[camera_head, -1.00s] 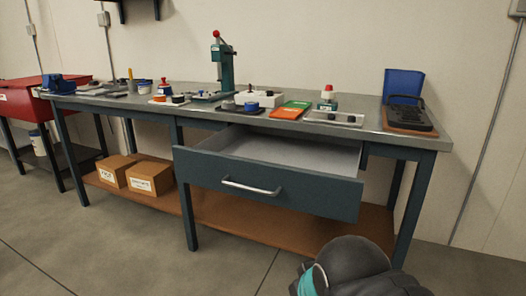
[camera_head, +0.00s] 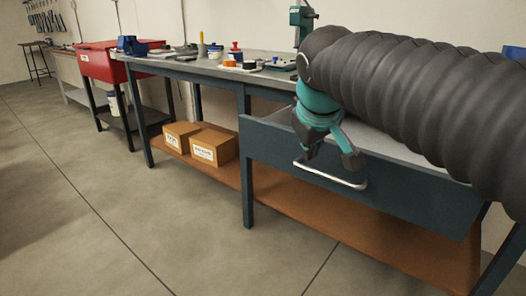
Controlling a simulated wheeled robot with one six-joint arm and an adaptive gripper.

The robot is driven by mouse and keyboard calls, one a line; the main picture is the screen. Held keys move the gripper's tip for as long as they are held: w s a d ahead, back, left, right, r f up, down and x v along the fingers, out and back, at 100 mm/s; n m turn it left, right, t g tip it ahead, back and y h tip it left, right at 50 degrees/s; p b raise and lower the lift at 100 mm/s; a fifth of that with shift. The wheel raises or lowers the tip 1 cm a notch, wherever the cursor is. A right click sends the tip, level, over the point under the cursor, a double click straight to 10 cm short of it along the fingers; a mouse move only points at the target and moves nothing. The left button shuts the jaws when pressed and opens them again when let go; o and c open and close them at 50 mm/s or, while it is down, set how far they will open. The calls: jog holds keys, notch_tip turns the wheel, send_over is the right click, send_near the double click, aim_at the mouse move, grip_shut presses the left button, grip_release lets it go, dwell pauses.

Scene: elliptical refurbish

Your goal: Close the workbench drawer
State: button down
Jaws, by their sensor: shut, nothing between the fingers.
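The workbench (camera_head: 215,68) has a grey top and dark blue-green legs. Its drawer (camera_head: 405,190) stands pulled out, and a strip of its pale inside shows behind the front panel. The silver bar handle (camera_head: 330,177) runs across the drawer front. My gripper (camera_head: 330,160), dark with a teal body, is at the drawer front, just above and in front of the handle. Its fingers look shut and empty. I cannot tell whether it touches the panel or the handle. My ribbed dark arm comes from the right and hides much of the drawer's inside and the bench top.
Two cardboard boxes (camera_head: 212,147) sit on the brown lower shelf (camera_head: 300,207). A red cabinet (camera_head: 100,63) on legs stands to the left. Small tools and a teal press (camera_head: 302,18) are on the bench top. The floor in front and to the left is clear.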

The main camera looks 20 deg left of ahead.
jog(key=w+a+r+n+b, duration=0.1)
jog(key=w+a+n, duration=0.15)
jog(key=a, duration=1.15)
jog(key=b, duration=0.1)
send_near(260, 152)
notch_tip(260, 152, down, 4)
jog(key=s+a, duration=0.1)
jog(key=a, duration=0.1)
jog(key=w, duration=0.1)
jog(key=w+d, duration=0.1)
jog(key=shift+w+d+f+n+t+y, duration=0.1)
jog(key=shift+w+d+n+t+y, duration=0.05)
jog(key=shift+w+n+t+y, duration=0.2)
jog(key=shift+w+d, duration=0.25)
jog(key=shift+w, duration=0.15)
